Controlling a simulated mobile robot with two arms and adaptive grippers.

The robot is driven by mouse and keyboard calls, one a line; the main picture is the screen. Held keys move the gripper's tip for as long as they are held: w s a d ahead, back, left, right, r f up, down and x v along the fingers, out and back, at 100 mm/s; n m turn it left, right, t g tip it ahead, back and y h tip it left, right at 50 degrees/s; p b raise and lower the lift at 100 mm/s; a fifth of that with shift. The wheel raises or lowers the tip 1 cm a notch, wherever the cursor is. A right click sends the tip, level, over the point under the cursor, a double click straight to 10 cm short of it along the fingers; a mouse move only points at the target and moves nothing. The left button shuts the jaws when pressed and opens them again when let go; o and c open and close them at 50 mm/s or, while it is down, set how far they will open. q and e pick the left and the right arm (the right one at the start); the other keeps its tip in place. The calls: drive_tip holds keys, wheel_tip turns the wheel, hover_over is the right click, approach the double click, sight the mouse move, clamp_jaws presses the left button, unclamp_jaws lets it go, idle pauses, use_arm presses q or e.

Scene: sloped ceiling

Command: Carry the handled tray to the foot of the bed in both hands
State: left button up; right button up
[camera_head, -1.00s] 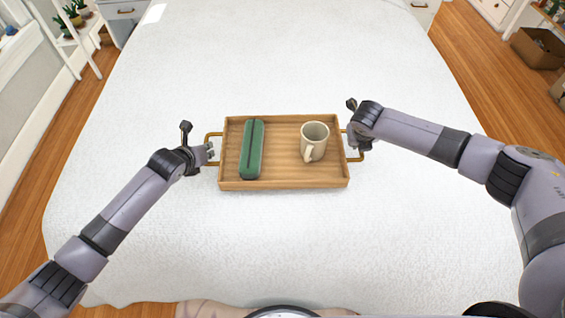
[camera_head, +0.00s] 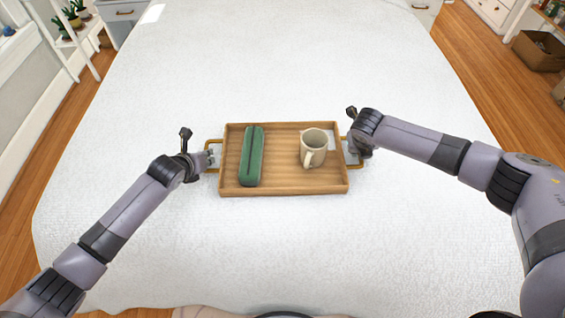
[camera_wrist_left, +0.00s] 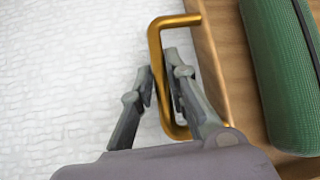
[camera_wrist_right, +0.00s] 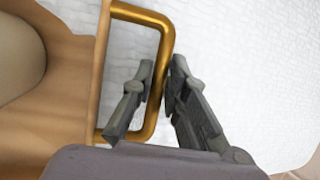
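The wooden tray (camera_head: 285,188) with brass handles is over the white bed, near the middle of the head view. I cannot tell whether the tray touches the bed.
The white bed (camera_head: 280,60) fills most of the head view, clear around the tray. Wooden floor (camera_head: 480,80) shows on both sides. A cardboard box (camera_head: 537,52) is at the upper right, and a plant stand (camera_head: 72,38) at the upper left.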

use_arm(q)
drive_tip(key=shift+o, duration=1.4)
use_arm(e)
drive_tip(key=o, duration=0.3)
drive_tip(key=shift+a+r, duration=0.1)
use_arm(q)
drive_tip(key=shift+d, duration=0.1)
drive_tip(key=v, duration=1.2)
use_arm(e)
drive_tip(key=v, duration=1.2)
